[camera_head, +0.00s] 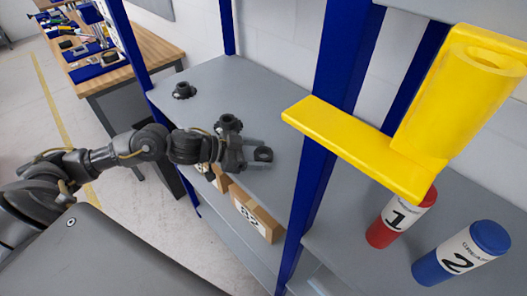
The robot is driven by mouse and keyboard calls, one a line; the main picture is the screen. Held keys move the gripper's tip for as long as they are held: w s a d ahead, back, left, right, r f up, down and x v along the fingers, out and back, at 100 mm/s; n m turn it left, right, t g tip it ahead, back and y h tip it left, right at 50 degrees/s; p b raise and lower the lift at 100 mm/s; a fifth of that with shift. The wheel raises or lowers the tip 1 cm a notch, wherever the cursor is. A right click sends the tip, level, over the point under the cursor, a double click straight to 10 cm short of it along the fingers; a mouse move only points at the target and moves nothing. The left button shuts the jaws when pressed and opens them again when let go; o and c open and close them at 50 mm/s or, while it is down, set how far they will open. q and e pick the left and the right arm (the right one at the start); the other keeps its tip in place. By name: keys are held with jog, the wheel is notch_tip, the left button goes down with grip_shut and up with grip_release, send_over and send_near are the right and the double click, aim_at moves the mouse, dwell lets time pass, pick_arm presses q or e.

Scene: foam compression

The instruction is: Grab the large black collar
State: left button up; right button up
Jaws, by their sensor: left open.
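Three black collars are on the grey upper shelf (215,75). One collar (183,90) sits alone near the shelf's left edge. A second collar (229,122) is just behind my left gripper and is partly hidden by it; it looks about as large as the first or a little larger. A third, smaller-looking black collar (263,154) is at the fingertips of my left gripper (259,154). My left gripper is open and reaches over the shelf from the left. I cannot tell whether its fingers touch a collar. My right gripper is out of view.
Blue shelf posts (325,120) stand right of the collars. A yellow bracket with a tube (345,135) juts out at right, above red (385,232) and blue (435,268) canisters. Cardboard boxes (255,213) are on the lower shelf. A wooden workbench (145,50) stands at the back left.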

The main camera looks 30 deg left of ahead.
pick_arm(q)
jog(key=shift+c, duration=0.3)
jog(key=c, duration=1)
jog(key=shift+r, duration=0.1)
